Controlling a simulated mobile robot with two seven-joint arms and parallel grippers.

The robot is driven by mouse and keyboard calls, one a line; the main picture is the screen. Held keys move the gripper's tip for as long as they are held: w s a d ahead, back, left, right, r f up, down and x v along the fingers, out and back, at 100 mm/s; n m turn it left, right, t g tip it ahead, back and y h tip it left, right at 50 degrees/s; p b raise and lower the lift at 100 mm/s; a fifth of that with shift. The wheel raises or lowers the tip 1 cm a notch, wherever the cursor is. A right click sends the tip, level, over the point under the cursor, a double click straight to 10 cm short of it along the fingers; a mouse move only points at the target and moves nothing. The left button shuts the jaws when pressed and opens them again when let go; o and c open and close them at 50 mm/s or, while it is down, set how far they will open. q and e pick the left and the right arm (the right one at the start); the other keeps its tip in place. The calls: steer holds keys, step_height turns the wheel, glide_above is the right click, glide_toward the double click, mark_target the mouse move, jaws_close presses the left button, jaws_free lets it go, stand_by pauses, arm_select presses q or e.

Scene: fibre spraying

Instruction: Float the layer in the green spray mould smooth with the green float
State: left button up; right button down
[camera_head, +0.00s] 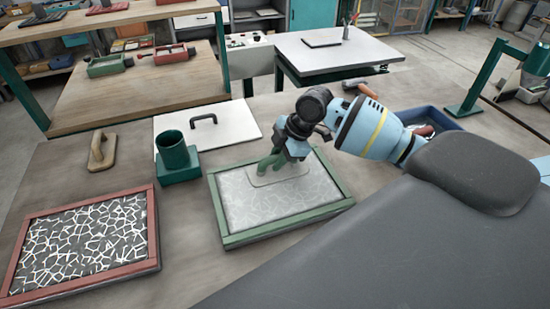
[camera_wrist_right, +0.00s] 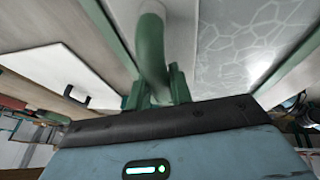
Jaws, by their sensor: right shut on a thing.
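The green spray mould (camera_head: 232,238) is a shallow green frame on the bench, filled with a grey layer (camera_head: 290,208) that shows a pale web of lines. The layer also shows in the right wrist view (camera_wrist_right: 250,45). The green float (camera_head: 262,180) has a flat grey plate and a green handle (camera_wrist_right: 152,48); its plate lies at or just above the layer, in the back middle part of the mould. My right gripper (camera_head: 274,160) is shut on the handle from above. My left gripper is not in view.
A red mould (camera_head: 80,240) with a coarse white web lies at left. A tan float (camera_head: 102,152), a green cup holder (camera_head: 176,160) and a white board with a black handle (camera_head: 228,132) stand behind. A blue tray (camera_head: 440,116) is at right.

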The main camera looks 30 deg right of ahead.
steer(key=shift+s+d, duration=0.25)
steer(key=shift+d, duration=0.65)
steer(key=shift+d, duration=0.1)
steer(key=shift+s+d, duration=0.2)
steer(key=shift+d, duration=0.6)
steer(key=shift+r, duration=3.55)
steer(key=shift+a, duration=0.1)
